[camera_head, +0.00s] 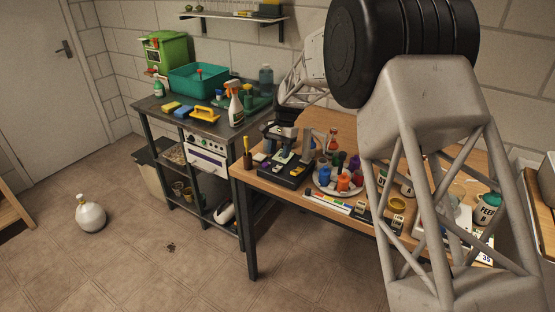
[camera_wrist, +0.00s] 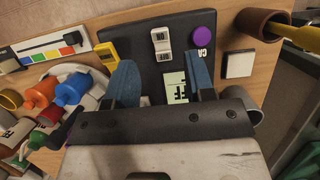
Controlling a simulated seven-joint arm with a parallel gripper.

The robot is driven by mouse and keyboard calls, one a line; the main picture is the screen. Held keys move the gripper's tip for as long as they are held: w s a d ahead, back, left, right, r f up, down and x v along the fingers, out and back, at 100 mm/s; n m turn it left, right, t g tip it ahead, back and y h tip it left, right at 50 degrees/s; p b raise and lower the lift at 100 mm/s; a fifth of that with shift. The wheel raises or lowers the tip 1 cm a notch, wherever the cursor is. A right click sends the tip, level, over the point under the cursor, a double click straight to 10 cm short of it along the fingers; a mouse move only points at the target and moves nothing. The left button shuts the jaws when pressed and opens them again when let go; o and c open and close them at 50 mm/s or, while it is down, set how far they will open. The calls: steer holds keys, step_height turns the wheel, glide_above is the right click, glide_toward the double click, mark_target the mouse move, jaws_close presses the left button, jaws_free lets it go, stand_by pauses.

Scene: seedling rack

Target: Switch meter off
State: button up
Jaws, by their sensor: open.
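The meter (camera_wrist: 133,34) is a flat black box on the wooden bench. It carries a white rocker switch (camera_wrist: 161,45), a purple round knob (camera_wrist: 202,47) and a pale display with dark digits (camera_wrist: 176,88). I cannot tell which side of the rocker is pressed. In the head view the meter (camera_head: 285,175) lies near the bench's left end. My gripper (camera_wrist: 164,72) is open and empty above the meter, its two blue-grey fingers apart on either side of the display. The rocker lies just beyond the fingertips, apparently untouched. The gripper hides the meter's near part.
A round tray (camera_head: 320,185) of coloured bottles stands beside the meter. A brown pot (camera_wrist: 262,22) holds a yellow-handled tool on the other side. A yellow device (camera_wrist: 106,52), a colour strip (camera_wrist: 62,44) and a white square (camera_wrist: 238,66) lie close by.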

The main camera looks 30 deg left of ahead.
steer(key=shift+v, duration=0.95)
steer(key=shift+d+r, duration=0.1)
steer(key=shift+d, duration=0.05)
steer(key=s+d+r+t, duration=0.1)
steer(key=s+d+r, duration=0.35)
steer(key=d, duration=0.75)
steer(key=s+d+r+t+y, duration=0.1)
steer(key=d+r, duration=0.7)
steer(key=d, duration=0.5)
steer(key=s+d+r+t, duration=0.15)
steer(key=d+r, duration=0.45)
steer(key=d, duration=0.6)
steer(key=s+d+t, duration=0.2)
steer(key=s+d, duration=2)
steer(key=s+d+f, duration=0.1)
steer(key=s+d, duration=0.1)
steer(key=s, duration=0.3)
steer(key=s+d+f+h, duration=0.1)
steer(key=s+d+f, duration=0.1)
steer(key=s+d, duration=0.1)
steer(key=shift+s+t, duration=0.45)
steer(key=shift+s, duration=0.4)
